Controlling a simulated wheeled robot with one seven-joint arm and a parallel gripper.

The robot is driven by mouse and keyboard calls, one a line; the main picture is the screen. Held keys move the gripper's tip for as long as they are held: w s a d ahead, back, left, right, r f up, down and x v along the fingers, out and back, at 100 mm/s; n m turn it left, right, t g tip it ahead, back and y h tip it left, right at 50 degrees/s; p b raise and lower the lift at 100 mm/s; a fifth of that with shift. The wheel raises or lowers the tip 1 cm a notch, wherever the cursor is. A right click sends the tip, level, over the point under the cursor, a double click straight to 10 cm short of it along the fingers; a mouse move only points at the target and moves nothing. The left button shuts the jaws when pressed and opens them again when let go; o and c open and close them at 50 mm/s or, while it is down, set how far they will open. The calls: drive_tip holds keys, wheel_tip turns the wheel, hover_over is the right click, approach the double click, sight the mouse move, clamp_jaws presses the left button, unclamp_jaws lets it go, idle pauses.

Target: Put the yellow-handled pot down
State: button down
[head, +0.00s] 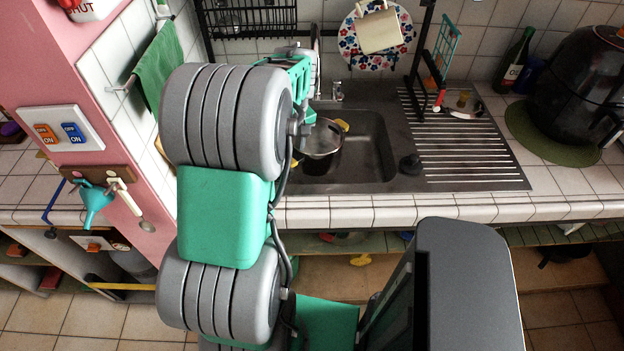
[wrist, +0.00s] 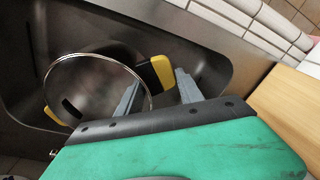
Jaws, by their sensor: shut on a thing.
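The pot (head: 320,148) has a dark body, a shiny round rim and yellow-and-black handles. In the head view it is in the left part of the dark sink basin (head: 372,150), partly covered by my arm. Whether its base touches the basin floor cannot be told. In the wrist view the pot (wrist: 85,85) lies left of my gripper. Its near yellow handle (wrist: 162,68) sits between the fingers of my gripper (wrist: 157,80), which are shut on it. In the head view the fingertips are mostly hidden by the arm.
A ribbed drainboard (head: 465,150) lies right of the basin, with a black plug (head: 410,165) at the basin's right edge. A tiled counter edge (head: 420,210) runs in front. A bottle (head: 517,62) and a black cooker (head: 575,85) stand at the right.

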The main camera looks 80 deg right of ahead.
wheel_tip(320, 180, down, 10)
drive_tip(key=shift+d+r+p, duration=0.1)
drive_tip(key=shift+p, duration=0.8)
drive_tip(key=c, duration=0.7)
unclamp_jaws()
drive_tip(key=shift+c, duration=0.2)
drive_tip(key=r, duration=0.4)
drive_tip(key=s+r+b, duration=0.1)
drive_tip(key=r, duration=0.3)
drive_tip(key=r+b, duration=0.1)
drive_tip(key=r, duration=0.3)
drive_tip(key=shift+s+a, duration=0.15)
drive_tip(key=shift+a, duration=0.1)
